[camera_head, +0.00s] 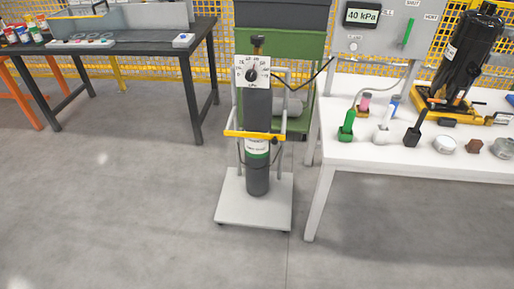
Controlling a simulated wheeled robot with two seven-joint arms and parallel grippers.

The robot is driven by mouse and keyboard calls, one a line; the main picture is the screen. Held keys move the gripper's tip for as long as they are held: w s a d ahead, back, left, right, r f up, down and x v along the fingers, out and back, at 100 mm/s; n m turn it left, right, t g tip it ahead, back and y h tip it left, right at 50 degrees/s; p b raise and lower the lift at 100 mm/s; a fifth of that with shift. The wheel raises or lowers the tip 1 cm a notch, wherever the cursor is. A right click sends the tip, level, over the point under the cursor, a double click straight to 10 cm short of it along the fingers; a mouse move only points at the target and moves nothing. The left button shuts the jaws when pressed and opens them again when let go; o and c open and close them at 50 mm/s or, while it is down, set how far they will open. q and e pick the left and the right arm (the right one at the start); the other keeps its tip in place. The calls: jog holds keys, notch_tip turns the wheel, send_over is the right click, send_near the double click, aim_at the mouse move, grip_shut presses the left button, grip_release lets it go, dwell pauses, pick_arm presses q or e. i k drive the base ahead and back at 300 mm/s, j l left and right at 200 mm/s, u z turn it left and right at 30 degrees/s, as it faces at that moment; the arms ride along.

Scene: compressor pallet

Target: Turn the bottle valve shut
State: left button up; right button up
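A dark grey gas bottle (258,115) stands upright on a white trolley (229,200) in the middle of the head view. A yellow bar (254,135) crosses its front. A small dark valve top (258,42) sticks up above the bottle; its setting is too small to tell. Just below it is a white dial plate (244,66) with a black round centre (252,75) and marks around it. A black hose (318,73) runs from there to the right. Neither of my grippers is in view.
A white bench (400,163) on the right holds several small parts, a black compressor (468,55) and a panel with a 40 kPa display (362,15). A dark table (130,40) is at the left. The floor in front of the trolley is clear.

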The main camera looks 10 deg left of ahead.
aim_at(257, 40)
jog(key=z, duration=0.35)
jog(key=i+j+z, duration=0.25)
jog(key=j+z, duration=0.55)
jog(key=i+j+z, duration=0.1)
jog(key=j, duration=0.9)
jog(key=i+j+z, duration=0.15)
jog(key=j, duration=0.85)
jog(key=i+j+z, duration=0.1)
jog(key=j, duration=0.9)
